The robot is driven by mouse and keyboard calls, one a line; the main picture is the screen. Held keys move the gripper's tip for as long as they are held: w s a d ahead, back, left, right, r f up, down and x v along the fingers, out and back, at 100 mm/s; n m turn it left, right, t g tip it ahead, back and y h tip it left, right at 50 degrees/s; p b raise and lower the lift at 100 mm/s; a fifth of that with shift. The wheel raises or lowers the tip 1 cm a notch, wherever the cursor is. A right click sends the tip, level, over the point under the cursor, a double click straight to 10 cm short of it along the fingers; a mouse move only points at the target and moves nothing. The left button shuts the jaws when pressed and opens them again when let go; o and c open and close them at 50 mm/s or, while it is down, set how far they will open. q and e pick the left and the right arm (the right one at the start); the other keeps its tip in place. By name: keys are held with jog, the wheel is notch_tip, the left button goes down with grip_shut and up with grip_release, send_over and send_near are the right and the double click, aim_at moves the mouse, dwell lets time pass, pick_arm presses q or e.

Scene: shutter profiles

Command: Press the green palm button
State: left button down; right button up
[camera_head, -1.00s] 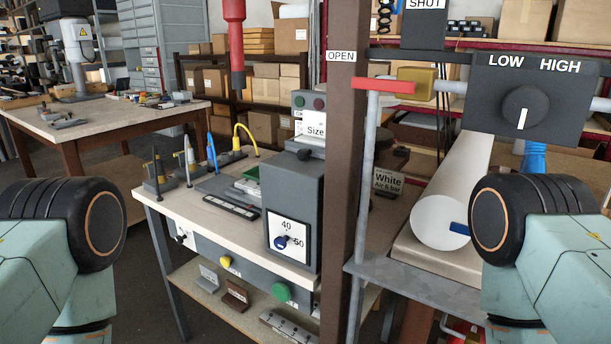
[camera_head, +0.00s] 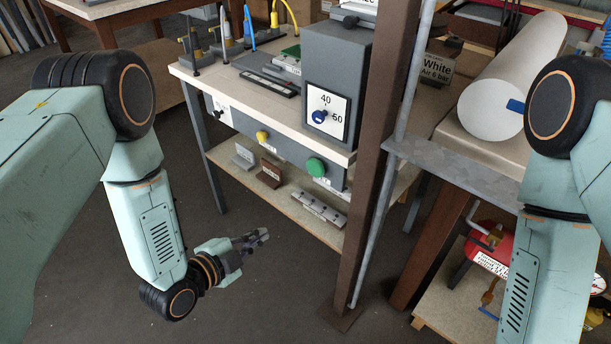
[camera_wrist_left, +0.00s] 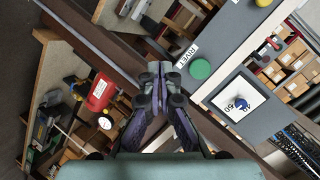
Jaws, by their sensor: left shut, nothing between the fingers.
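The green palm button (camera_head: 316,167) is a round cap on the grey front panel under the bench top. It also shows in the left wrist view (camera_wrist_left: 200,69), right of the fingertips, beside a label reading "RIVET". My left gripper (camera_head: 262,237) is shut and empty, low over the floor in the head view, to the left of and below the button and apart from it. In the left wrist view its closed fingers (camera_wrist_left: 160,72) point up the picture. My right arm shows at the right edge of the head view, but its gripper is out of sight.
A yellow button (camera_head: 262,137) sits left of the green one. A grey box with a 40/50 dial (camera_head: 325,114) stands above. A brown post (camera_head: 378,160) rises just right of the button. A lower shelf (camera_head: 290,215) carries small blocks. Open floor lies in front.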

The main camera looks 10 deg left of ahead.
aim_at(314, 169)
pick_arm(q)
notch_tip(314, 169, up, 6)
jog(key=w+d+m+t+h, duration=0.1)
jog(key=w+m+t+h, duration=0.1)
jog(key=m, duration=0.5)
jog(key=shift+w+d+r+m+t+h, duration=0.2)
jog(key=shift+d+r+m+t+h, duration=0.05)
jog(key=shift+d+m+t+h, duration=0.15)
